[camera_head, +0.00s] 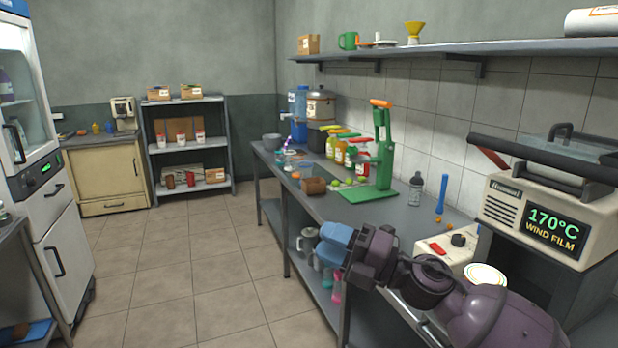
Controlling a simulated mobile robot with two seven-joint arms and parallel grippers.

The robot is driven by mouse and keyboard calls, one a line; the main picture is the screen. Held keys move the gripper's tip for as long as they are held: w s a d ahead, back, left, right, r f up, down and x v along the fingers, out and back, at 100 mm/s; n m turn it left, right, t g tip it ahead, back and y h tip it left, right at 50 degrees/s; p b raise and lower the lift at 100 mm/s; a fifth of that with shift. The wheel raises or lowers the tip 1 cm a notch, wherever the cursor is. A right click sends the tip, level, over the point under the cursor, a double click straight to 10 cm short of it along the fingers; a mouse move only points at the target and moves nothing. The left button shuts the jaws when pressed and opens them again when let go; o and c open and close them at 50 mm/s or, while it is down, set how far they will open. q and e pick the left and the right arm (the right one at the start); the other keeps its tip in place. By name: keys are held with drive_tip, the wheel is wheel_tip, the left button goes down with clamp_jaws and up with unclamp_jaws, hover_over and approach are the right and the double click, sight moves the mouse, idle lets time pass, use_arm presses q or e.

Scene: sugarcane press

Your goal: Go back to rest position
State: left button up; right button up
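My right arm comes in from the lower right, with purple links bent over the front edge of the counter (400,222). My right gripper (337,243) is at its left end, with blue parts, out over the aisle beside the counter's edge. Its fingers are too small and turned to tell whether they are open or shut, and I see nothing clearly held in it. My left arm and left gripper do not show.
The counter holds a green press (384,150), a shaker bottle (416,188), coloured bottles and a brown box (313,186). A sealing machine (549,215) stands close on the right. A fridge (50,200) is on the left. The tiled floor (190,270) between is clear.

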drive_tip(key=s+d+f+m+t+h, duration=0.35)
drive_tip(key=d+f+m+h, duration=0.4)
drive_tip(key=f+m, duration=0.4)
drive_tip(key=s+d+f+m+t+h, duration=0.2)
drive_tip(key=d+f+m+t+h, duration=0.45)
drive_tip(key=m, duration=0.75)
drive_tip(key=s+d+f+m+g+h, duration=0.2)
drive_tip(key=s+d+f+m+g, duration=0.1)
drive_tip(key=s+f, duration=0.7)
drive_tip(key=s+d+f+m+g+h, duration=0.3)
drive_tip(key=s+d+f, duration=0.3)
drive_tip(key=s+f, duration=0.5)
drive_tip(key=s+m, duration=0.1)
drive_tip(key=s, duration=0.2)
drive_tip(key=shift+d+g, duration=0.3)
drive_tip(key=shift+g, duration=0.1)
